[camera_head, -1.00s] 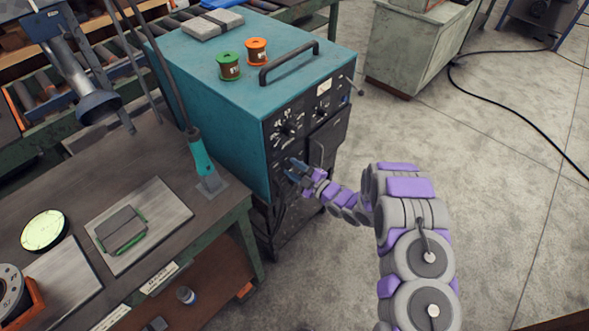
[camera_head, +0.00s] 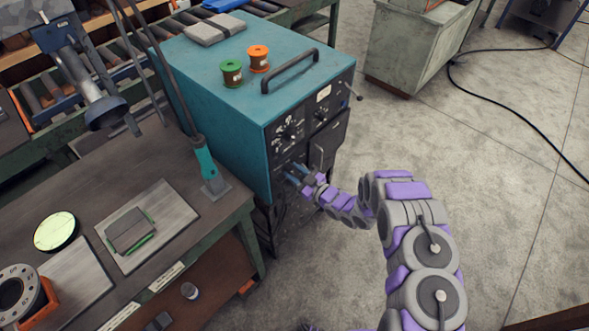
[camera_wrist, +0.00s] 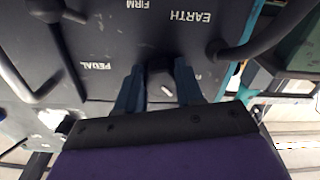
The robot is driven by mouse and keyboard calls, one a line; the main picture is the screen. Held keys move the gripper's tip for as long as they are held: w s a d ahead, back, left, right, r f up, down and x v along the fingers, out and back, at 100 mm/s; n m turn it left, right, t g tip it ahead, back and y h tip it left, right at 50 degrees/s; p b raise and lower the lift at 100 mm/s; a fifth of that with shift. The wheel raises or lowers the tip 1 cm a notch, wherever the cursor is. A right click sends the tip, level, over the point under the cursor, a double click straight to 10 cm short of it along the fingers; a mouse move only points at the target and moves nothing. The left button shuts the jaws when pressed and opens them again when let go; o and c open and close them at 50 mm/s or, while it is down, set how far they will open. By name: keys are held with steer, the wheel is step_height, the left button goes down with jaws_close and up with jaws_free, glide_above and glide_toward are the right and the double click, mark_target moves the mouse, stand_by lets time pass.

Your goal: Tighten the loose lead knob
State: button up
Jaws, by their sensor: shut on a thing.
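The lead knob (camera_wrist: 162,82) is a dark, rounded knob with a small pale mark, on the dark front panel (camera_wrist: 150,30) of the teal machine. In the wrist view my gripper (camera_wrist: 160,88) has its two blue fingers on either side of the knob, shut on it. In the head view my gripper (camera_head: 294,174) reaches the lower front of the teal machine (camera_head: 215,95); the knob is hidden there. The wrist view shows the labels EARTH, FIRM and PEDAL upside down.
A dark cable (camera_wrist: 265,35) and a bent grey handle (camera_wrist: 25,85) flank the knob in the wrist view. A workbench (camera_head: 85,185) stands left of the machine. Green (camera_head: 231,72) and orange (camera_head: 258,58) spools sit on top. The floor to the right is mostly clear.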

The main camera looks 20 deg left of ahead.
steer(key=m, duration=0.2)
steer(key=m+p, duration=0.1)
steer(key=m, duration=0.1)
steer(key=shift+s+f+m+p, duration=0.1)
steer(key=shift+s+m+p, duration=0.1)
steer(key=shift+m+p, duration=0.45)
steer(key=shift+m, duration=1.25)
steer(key=o, duration=0.8)
steer(key=shift+o, duration=1.2)
steer(key=v, duration=1.7)
steer(key=shift+d+p, duration=0.2)
steer(key=shift+p, duration=0.1)
